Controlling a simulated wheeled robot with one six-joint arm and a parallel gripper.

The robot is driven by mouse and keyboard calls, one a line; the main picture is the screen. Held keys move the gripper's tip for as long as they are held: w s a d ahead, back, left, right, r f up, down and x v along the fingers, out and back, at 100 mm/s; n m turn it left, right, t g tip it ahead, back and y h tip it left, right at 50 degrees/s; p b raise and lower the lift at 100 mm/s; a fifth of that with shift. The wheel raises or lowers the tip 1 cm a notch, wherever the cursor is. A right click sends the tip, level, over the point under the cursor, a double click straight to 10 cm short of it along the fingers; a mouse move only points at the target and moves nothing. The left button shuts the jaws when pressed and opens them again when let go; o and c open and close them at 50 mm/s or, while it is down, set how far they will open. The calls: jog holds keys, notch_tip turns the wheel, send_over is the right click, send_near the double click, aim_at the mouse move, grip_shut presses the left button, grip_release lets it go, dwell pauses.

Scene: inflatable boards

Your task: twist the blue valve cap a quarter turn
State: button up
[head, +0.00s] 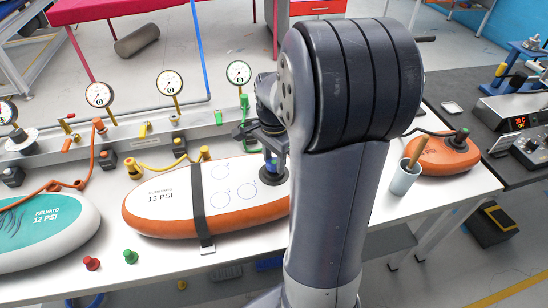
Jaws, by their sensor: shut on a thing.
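The blue valve cap (271,165) sits on a dark round valve base near the right end of the white board with an orange edge (170,197). The board is marked 13 PSI and lies flat on the bench. My gripper (271,153) is just above the board at the cap, shut on it. My own arm stands in front and hides the board's right tip. The cap's turn angle is too small to read.
A black strap (198,200) crosses the board. A red cap (91,263) and a green cap (130,257) stand on the bench's front edge. Several gauges line the rail behind.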

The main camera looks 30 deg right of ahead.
aim_at(274, 162)
jog(key=m, duration=0.5)
jog(key=shift+p, duration=0.4)
jog(key=o, duration=1)
notch_tip(274, 162, up, 11)
jog(key=shift+f, duration=0.1)
